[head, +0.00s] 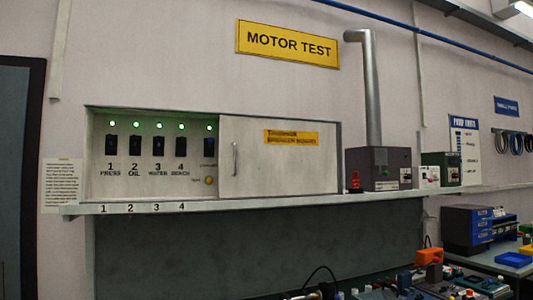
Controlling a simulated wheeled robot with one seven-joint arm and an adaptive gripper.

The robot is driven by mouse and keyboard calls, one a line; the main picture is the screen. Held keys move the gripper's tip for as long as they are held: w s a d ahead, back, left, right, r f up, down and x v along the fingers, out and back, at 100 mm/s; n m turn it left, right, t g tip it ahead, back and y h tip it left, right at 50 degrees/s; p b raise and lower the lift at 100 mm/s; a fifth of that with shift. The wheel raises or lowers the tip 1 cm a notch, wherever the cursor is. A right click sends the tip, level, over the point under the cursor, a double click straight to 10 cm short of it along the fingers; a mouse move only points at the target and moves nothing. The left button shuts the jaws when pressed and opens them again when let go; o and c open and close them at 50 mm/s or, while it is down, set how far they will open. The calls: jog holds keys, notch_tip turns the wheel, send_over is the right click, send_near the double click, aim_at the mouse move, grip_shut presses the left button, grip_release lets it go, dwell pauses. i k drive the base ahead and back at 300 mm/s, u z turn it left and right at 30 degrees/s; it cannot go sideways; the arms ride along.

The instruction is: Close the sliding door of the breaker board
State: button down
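The breaker board (98,185) is a recess in the wall at the left of the head view. Its left part is uncovered and shows several black switches, including the one labelled 1 PRESS (112,144), with green lights above them. The sliding door (275,170) is a pale panel covering the right part of the board. It has a vertical handle (235,158) near its left edge and a yellow label (291,137). My gripper is not in view.
A shelf (300,204) runs below the board, with numbers 1 to 4 on its edge. A dark grey box (377,168) with a metal pipe (371,95) stands right of the board. A cluttered bench (485,263) lies lower right. A dark door (18,150) is at far left.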

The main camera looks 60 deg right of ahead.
aim_at(259, 157)
jog(key=k, duration=0.05)
jog(key=z, duration=1.05)
